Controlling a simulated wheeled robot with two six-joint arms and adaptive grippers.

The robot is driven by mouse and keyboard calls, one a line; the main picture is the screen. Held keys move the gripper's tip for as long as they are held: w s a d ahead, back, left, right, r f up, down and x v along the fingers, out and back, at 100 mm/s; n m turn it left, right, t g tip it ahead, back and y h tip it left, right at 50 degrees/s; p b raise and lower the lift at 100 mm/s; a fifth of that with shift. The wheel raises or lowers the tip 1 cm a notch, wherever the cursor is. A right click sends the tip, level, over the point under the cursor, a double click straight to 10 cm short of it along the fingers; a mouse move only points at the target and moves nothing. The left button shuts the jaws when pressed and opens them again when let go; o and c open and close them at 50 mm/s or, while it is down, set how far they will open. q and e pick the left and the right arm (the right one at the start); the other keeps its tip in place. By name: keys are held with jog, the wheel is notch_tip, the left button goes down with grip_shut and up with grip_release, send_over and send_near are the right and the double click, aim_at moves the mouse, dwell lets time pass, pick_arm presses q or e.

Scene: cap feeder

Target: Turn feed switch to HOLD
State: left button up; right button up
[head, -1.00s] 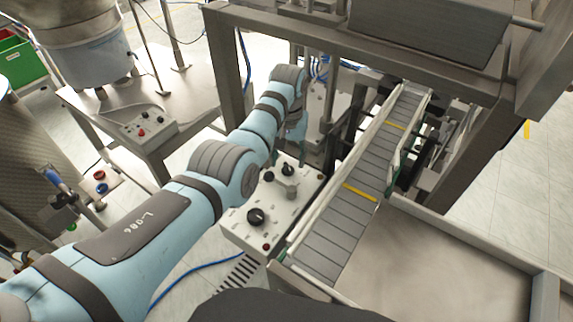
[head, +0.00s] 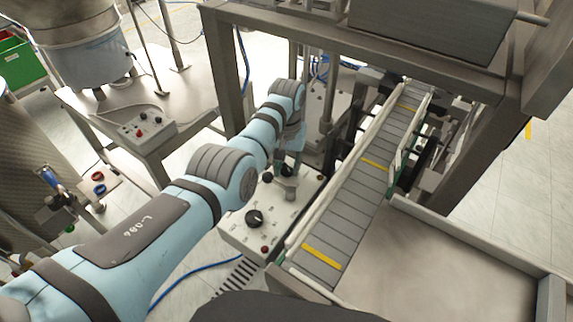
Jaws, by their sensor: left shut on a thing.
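A pale control box (head: 236,236) stands left of the conveyor. On its top are a large black knob (head: 254,218) near the front, a small black knob (head: 267,177) further back and a grey block-like part (head: 284,185). Another black knob (head: 287,169) is at the back, partly covered by my left gripper (head: 289,162). The left gripper points down and is shut on this back knob; its fingertips are small and partly hidden. The panel labels are too small to read, so I cannot tell the switch's setting. My right gripper is not in view.
A conveyor (head: 345,212) with yellow marks runs close along the box's right side. A steel tray (head: 450,262) is at the front right. Metal frame posts (head: 222,75) stand behind my arm. A second control box (head: 146,128) sits on the left table.

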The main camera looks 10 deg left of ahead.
pick_arm(q)
jog(key=shift+n, duration=0.3)
jog(key=shift+n+p, duration=0.35)
jog(key=shift+n, duration=0.55)
jog(key=n, duration=0.2)
jog(key=shift+n, duration=0.3)
jog(key=n, duration=0.3)
jog(key=shift+n+p, duration=0.3)
jog(key=shift+p, duration=0.05)
jog(key=shift+w+n, duration=0.1)
jog(key=shift+n, duration=1.4)
jog(key=o, duration=1.2)
jog(key=shift+f, duration=0.1)
jog(key=shift+c, duration=0.2)
